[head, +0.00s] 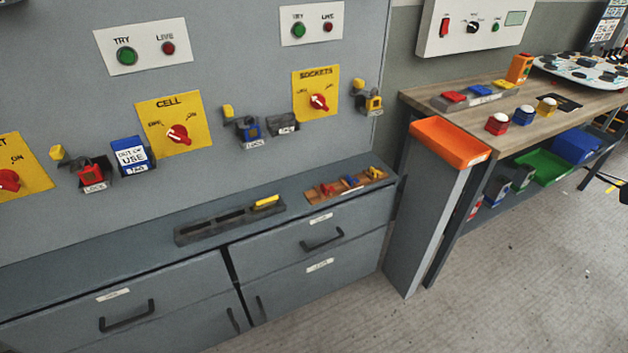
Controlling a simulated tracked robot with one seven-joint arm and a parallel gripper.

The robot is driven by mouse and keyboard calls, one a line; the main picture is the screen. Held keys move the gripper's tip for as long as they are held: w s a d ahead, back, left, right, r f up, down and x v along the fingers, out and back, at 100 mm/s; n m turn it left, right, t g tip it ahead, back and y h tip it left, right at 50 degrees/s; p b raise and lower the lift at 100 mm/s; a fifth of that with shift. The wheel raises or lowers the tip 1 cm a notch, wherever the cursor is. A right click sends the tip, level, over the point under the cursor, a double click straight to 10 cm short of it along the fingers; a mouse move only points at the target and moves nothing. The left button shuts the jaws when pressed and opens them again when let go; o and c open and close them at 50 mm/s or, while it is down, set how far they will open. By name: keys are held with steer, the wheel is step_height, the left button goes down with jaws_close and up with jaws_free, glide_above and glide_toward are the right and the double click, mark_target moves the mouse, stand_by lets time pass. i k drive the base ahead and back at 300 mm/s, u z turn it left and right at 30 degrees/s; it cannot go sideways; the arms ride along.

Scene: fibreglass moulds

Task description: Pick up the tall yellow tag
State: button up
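A yellow piece (266,201) stands in the right part of a long dark grey slotted rack (205,233) on the cabinet top. It looks like a yellow tag, but its full height is hidden in the slot. Small yellow pieces also show on the panel, at the left (57,152), middle (227,111) and right (357,84). I cannot tell which one is the tall tag. My gripper is not in view.
The grey panel carries yellow switch plates (172,122) with red knobs and several padlocks on holders. The grey cabinet top (75,265) is clear at left. An orange tray (450,142) tops a grey post beside a wooden bench (500,140). The floor (510,260) in front is open.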

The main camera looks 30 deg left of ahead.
mark_target(264, 203)
steer(key=u, duration=0.7)
steer(key=i, duration=0.1)
steer(key=z, duration=1.75)
steer(key=k, duration=2.15)
steer(key=u, duration=1.7)
steer(key=i, duration=1.05)
